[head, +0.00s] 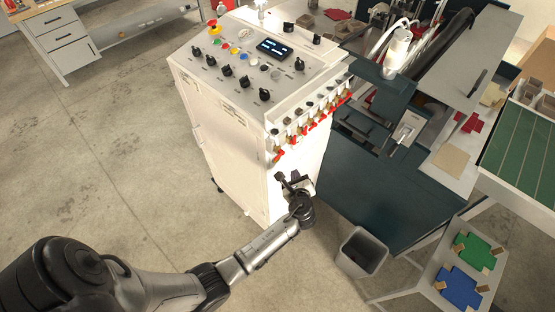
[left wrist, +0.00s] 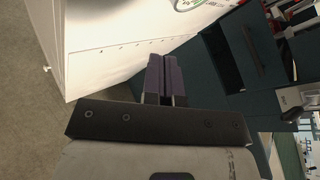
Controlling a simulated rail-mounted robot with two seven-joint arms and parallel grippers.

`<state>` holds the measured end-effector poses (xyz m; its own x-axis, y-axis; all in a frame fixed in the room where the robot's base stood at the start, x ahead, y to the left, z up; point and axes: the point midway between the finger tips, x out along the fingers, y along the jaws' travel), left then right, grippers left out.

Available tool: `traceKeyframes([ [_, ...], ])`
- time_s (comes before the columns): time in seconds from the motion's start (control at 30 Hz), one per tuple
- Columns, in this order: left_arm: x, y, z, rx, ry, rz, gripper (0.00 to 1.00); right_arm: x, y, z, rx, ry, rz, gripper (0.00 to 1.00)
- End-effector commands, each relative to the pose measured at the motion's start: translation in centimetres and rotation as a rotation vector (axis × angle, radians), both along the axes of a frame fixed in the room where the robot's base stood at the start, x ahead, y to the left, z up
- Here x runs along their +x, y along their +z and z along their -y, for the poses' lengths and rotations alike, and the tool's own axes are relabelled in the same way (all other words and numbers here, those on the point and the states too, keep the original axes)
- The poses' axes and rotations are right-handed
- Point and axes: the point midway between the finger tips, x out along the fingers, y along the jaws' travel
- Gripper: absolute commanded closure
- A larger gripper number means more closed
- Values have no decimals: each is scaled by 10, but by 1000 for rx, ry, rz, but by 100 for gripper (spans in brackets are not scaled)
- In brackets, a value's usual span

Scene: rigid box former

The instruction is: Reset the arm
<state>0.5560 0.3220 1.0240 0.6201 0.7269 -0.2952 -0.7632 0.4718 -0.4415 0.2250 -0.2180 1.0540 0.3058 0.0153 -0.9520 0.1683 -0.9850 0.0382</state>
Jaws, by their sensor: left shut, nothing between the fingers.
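My left arm reaches in from the lower left in the head view. Its gripper (head: 297,186) is in front of the lower front face of the white control cabinet (head: 235,150). In the left wrist view the two dark fingers (left wrist: 162,78) lie together, shut with nothing between them. The cabinet's white side (left wrist: 110,35) shows beyond them; whether the fingers touch it I cannot tell. The cabinet top carries knobs, coloured buttons and a small lit display (head: 274,49). My right gripper is not in view.
A row of red-handled valves (head: 310,128) lines the cabinet's front edge, above my gripper. A grey bin (head: 361,252) stands on the floor to the right. The dark teal machine (head: 375,180) is behind it. A low table with green (head: 478,250) and blue (head: 458,288) pieces is lower right. Floor at left is clear.

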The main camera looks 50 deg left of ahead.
Motion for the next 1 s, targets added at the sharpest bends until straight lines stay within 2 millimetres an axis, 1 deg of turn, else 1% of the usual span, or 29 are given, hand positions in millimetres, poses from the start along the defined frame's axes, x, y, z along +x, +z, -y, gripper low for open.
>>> traceKeyframes([
  [0.63,0,0,0,-1,0,1,100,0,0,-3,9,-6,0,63],
  [0.73,0,0,0,-24,11,28,100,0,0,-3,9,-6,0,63],
  [0.87,-4,-1,-3,-119,84,133,100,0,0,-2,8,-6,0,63],
  [0.97,-12,-9,-6,-270,206,247,100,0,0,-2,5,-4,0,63],
  [1.0,-16,-12,-6,-353,268,301,100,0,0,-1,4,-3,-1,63],
])
